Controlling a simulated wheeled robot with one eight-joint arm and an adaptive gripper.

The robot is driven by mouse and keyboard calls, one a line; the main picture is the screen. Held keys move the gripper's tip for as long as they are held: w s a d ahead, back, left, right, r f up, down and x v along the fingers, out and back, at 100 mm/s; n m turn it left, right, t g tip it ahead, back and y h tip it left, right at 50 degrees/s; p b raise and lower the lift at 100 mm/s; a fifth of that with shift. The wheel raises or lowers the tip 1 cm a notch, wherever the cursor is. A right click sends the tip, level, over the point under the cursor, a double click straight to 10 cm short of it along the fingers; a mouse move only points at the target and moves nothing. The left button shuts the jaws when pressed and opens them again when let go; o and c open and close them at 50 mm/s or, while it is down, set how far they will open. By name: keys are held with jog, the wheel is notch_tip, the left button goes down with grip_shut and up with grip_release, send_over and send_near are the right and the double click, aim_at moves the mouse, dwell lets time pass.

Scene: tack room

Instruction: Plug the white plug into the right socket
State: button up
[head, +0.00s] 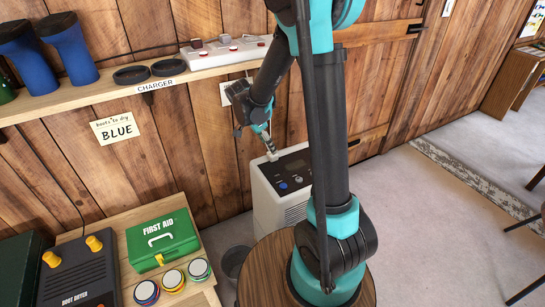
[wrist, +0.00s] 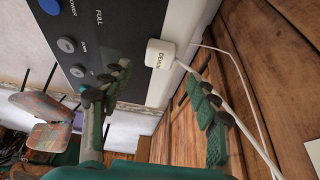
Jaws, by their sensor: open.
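The white plug (wrist: 160,54), with lettering that starts "DEHU", lies at the edge of the dehumidifier's dark top panel in the wrist view. Its white cord runs from it towards the lower right. In the head view the plug (head: 271,156) is a small pale shape below my gripper (head: 266,139). My gripper (wrist: 155,112) is open, its two fingers apart; the plug shows beyond the gap and is not held. A white socket strip (head: 228,51) with red switches lies on the shelf. A white wall plate (head: 225,94) shows below the shelf, partly hidden by my arm.
The white dehumidifier (head: 262,203) stands against the plank wall. The shelf (head: 105,86) holds blue boots (head: 68,48) and dark round pads (head: 131,75). A low bench (head: 127,280) carries a green first aid box (head: 162,240), round tins and a boot dryer (head: 82,272).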

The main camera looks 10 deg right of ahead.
jog(key=shift+a+x, duration=0.15)
jog(key=shift+x, duration=1.15)
jog(key=shift+a+x, duration=0.1)
jog(key=shift+x, duration=1.2)
jog(key=shift+s+f, duration=0.1)
jog(key=shift+s, duration=0.05)
jog(key=c, duration=1.2)
jog(key=shift+o, duration=0.2)
notch_tip(320, 180, up, 20)
